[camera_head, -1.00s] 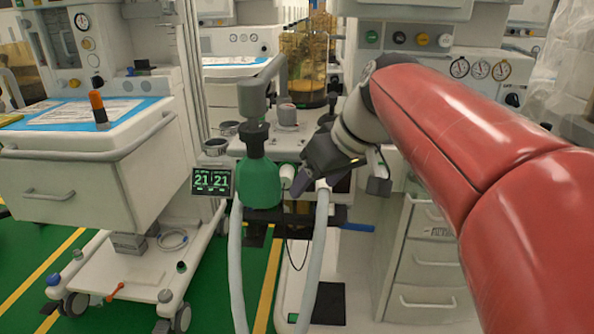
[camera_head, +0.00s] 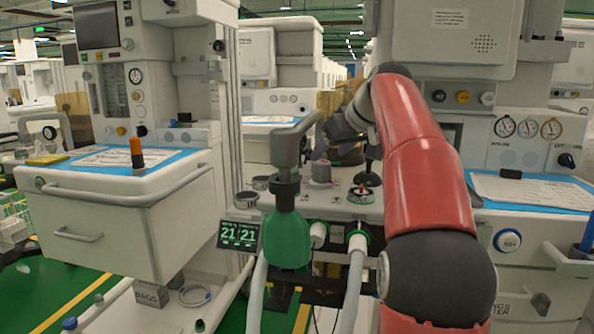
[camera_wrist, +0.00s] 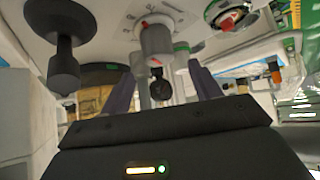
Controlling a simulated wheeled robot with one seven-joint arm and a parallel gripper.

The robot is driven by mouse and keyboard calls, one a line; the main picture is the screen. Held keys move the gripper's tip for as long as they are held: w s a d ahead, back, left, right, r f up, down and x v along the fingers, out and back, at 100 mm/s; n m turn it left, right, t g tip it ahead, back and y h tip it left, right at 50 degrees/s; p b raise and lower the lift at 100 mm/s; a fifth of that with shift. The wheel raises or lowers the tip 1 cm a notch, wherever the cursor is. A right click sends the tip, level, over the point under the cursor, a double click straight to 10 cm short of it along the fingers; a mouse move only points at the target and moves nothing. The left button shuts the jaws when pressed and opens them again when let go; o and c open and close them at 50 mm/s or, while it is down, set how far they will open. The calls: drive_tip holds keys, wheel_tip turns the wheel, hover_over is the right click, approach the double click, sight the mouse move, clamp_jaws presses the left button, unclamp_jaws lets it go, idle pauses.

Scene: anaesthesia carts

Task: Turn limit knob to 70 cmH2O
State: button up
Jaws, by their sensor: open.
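The limit knob looks to be the grey cylinder (camera_head: 320,172) on the white shelf of the middle cart, behind the green bag. In the wrist view the grey knob (camera_wrist: 156,40) has a red mark, with a printed scale around its base. My gripper (camera_wrist: 163,86) is open, its two dark fingers spread below the knob in that view, with nothing gripped. In the head view my gripper (camera_head: 326,148) is just above and behind the knob, partly hidden by my red arm. The scale figures are too small to read.
A red-and-green dial (camera_head: 362,194) sits right of the knob; it also shows in the wrist view (camera_wrist: 230,15). A grey bent tube (camera_head: 290,145) with the green bag (camera_head: 287,238) stands close on the left. Hoses hang below, beside a small display (camera_head: 239,235).

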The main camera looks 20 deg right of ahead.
sight(322, 161)
drive_tip(key=x, duration=0.7)
drive_tip(key=shift+w+f+b, duration=0.15)
drive_tip(key=shift+b, duration=0.25)
drive_tip(key=c, duration=1)
drive_tip(key=shift+m+h, duration=0.8)
drive_tip(key=shift+m, duration=0.2)
drive_tip(key=shift+d+m+h+p, duration=0.25)
drive_tip(key=shift+m+h+p, duration=0.45)
drive_tip(key=shift+m+h, duration=0.45)
